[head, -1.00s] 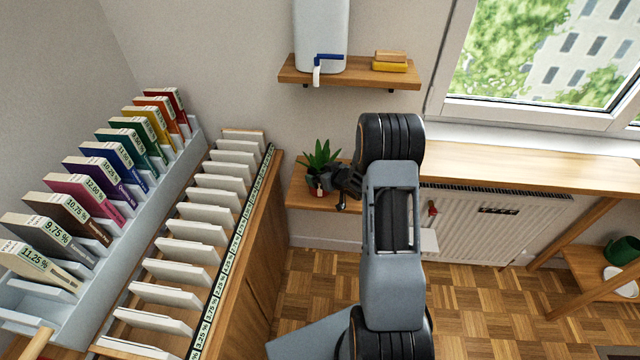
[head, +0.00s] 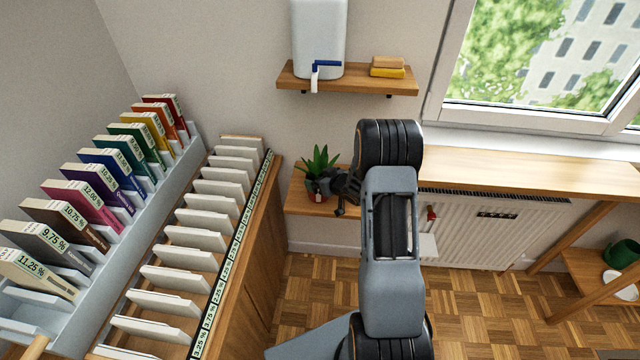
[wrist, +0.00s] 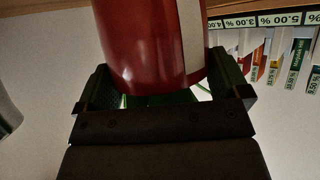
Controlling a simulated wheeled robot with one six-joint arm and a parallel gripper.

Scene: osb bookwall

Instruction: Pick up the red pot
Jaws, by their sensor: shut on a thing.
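In the wrist view a red pot (wrist: 143,45) with a pale vertical stripe fills the upper middle. It sits between the two fingers of my gripper (wrist: 165,90), which are closed against its sides. Bits of green show by the pot's edge between the fingers. In the head view my gripper (head: 345,188) is at the low wooden shelf, right beside a potted plant in a dark pot (head: 318,186) with a small red and white tag. The red pot cannot be made out in the head view.
The low shelf (head: 300,205) is against the wall, left of a white radiator (head: 490,235). A higher shelf (head: 345,82) holds a white container and yellow blocks. A wooden cabinet (head: 245,270) with rows of white dividers stands left. Parquet floor is open in front.

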